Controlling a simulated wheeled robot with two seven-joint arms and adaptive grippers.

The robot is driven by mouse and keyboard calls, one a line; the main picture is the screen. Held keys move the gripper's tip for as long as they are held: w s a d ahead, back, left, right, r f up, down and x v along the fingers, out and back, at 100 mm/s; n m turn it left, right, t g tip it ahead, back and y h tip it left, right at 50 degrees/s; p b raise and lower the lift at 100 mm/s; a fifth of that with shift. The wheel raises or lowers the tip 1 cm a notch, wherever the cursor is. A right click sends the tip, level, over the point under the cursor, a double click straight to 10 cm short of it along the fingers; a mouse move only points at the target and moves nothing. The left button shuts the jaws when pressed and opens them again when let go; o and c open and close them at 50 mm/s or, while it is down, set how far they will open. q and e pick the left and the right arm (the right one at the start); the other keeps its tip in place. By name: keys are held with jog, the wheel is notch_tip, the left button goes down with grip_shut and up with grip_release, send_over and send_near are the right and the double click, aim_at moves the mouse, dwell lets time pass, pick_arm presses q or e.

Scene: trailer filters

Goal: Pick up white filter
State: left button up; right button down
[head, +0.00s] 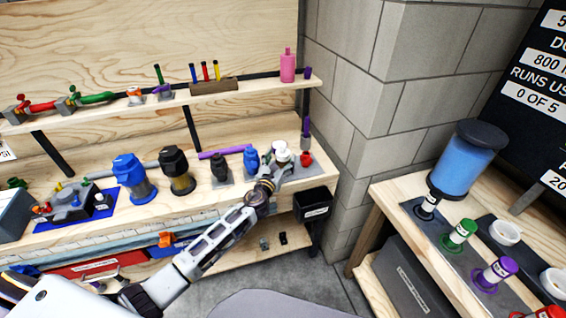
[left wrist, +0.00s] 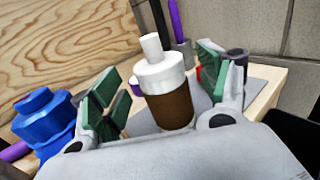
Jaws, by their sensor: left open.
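The white filter (left wrist: 160,72) has a white stepped top and a brown lower body. It stands upright in the left wrist view between the open green-padded fingers of my left gripper (left wrist: 158,92). Gaps show on both sides of it, so the fingers look apart from it. In the head view the white filter (head: 282,153) stands near the right end of the workbench, partly hidden by my left gripper (head: 272,165). My right gripper is in neither view.
A blue filter (head: 251,159) and a black one (head: 220,166) stand left of it. A red item (head: 306,159) is close on its right. A black bin (head: 312,204) hangs at the bench's front. A shelf (head: 230,93) runs above.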

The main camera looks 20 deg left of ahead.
aim_at(280, 159)
pick_arm(q)
jog(key=shift+w, duration=1.55)
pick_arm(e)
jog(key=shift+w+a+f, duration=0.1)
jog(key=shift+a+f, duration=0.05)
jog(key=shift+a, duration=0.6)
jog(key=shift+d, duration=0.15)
